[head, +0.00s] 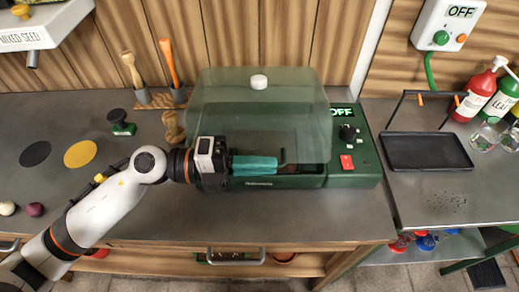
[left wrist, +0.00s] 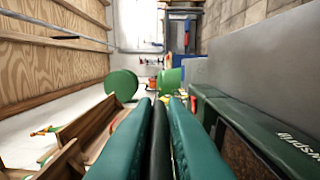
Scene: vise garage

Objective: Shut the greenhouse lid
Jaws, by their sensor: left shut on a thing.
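The greenhouse is a dark green box (head: 352,181) on the grey bench, with an OFF display, a black knob and a red switch at its right end. Its see-through green lid (head: 258,112), with a white knob (head: 259,82), spans the box and the area behind it. The lid's exact angle is hard to tell. My left gripper (head: 278,164) is at the box's front, its teal fingers shut on a dark strip that seems to be the lid's front edge. The left wrist view shows this dark strip (left wrist: 160,142) between the fingers. The right gripper is out of view.
A black tray (head: 427,151) with a raised bar stands to the right, near red and green bottles (head: 475,96). Wooden-handled tools (head: 170,65) stand behind on the left. Black and yellow discs (head: 80,154) lie on the left bench. A seed dispenser (head: 35,25) hangs at upper left.

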